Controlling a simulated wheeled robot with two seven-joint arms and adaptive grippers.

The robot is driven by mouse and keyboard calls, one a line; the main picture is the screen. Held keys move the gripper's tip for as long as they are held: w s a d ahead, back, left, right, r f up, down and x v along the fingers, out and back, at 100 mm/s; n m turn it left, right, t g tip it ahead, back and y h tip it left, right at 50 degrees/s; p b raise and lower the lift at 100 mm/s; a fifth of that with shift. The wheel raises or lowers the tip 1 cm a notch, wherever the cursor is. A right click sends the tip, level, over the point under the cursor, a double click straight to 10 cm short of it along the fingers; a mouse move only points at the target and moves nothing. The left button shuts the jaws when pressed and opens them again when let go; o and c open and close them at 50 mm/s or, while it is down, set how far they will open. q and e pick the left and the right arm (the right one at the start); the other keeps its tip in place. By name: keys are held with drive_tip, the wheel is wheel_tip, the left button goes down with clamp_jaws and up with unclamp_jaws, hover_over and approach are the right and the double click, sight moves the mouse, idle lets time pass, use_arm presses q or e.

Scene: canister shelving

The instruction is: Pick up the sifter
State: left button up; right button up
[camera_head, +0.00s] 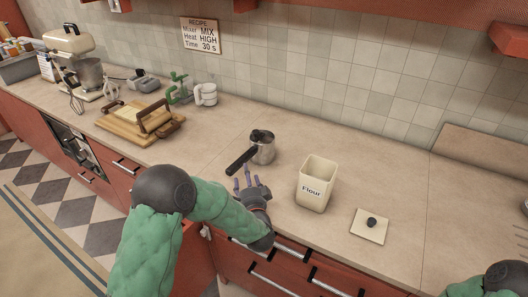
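The sifter (263,151) is a small metal cup with a black handle. It stands upright on the counter, left of the flour canister, with its handle pointing toward the lower left. My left gripper (245,180) is just in front of the sifter, near the counter's front edge. Its purple fingers look spread and empty, close to the handle's end; I cannot tell whether they touch it. Part of my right arm shows at the bottom right corner, but its gripper is out of view.
An open flour canister (314,185) stands right of the sifter. Its square lid (369,228) with a black knob lies farther right. A wooden board (128,130), white mug (206,95), green stand (179,88) and mixer (72,47) are at left. The right counter is mostly clear.

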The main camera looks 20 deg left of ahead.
sight(242, 159)
use_arm(q)
drive_tip(key=b+x, duration=0.1)
drive_tip(key=x, duration=0.3)
drive_tip(key=shift+w+a, duration=0.25)
drive_tip(key=shift+a, duration=0.05)
drive_tip(key=x, duration=0.1)
drive_tip(key=b+x, duration=0.2)
drive_tip(key=x, duration=0.1)
drive_tip(key=shift+f, duration=0.35)
drive_tip(key=shift+w+a+r, duration=0.15)
drive_tip(key=shift+w+a, duration=0.15)
drive_tip(key=shift+w, duration=0.15)
clamp_jaws()
drive_tip(key=shift+r, duration=0.1)
